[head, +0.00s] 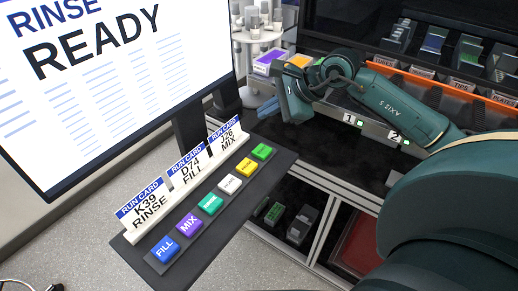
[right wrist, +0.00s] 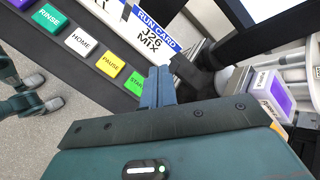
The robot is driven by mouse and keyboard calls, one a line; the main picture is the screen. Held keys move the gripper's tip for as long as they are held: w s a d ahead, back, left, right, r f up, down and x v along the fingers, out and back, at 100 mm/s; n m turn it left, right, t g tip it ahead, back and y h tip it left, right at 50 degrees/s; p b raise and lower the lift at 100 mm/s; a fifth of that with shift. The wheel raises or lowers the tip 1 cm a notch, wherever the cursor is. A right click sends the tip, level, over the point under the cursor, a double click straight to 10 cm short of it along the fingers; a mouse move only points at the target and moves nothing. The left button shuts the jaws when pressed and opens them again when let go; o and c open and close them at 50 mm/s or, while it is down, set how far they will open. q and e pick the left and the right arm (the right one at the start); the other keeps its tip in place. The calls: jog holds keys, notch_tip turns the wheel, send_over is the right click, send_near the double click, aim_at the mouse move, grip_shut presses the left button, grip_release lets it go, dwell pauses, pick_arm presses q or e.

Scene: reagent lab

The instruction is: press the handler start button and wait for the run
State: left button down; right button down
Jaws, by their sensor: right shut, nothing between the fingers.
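The green start button (head: 262,152) is at the far end of the button row on the dark console (head: 222,240). It also shows in the right wrist view (right wrist: 137,82), with its label partly covered by my fingers. My right gripper (head: 291,112) is shut and empty, beyond and to the right of the start button in the head view. Its closed blue fingers (right wrist: 156,92) show in the right wrist view beside the button; I cannot tell their height above it. The monitor (head: 110,80) reads RINSE and READY. My left gripper is not in view.
Blue FILL (head: 165,248), purple MIX (head: 189,224), teal RINSE (head: 210,204), white HOME (head: 230,184) and yellow PAUSE (head: 246,168) buttons share the row. Run cards (head: 186,168) stand behind them. The handler deck with an orange rail (head: 430,91) is at right.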

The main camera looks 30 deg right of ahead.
aim_at(266, 151)
jog(key=shift+f, duration=0.1)
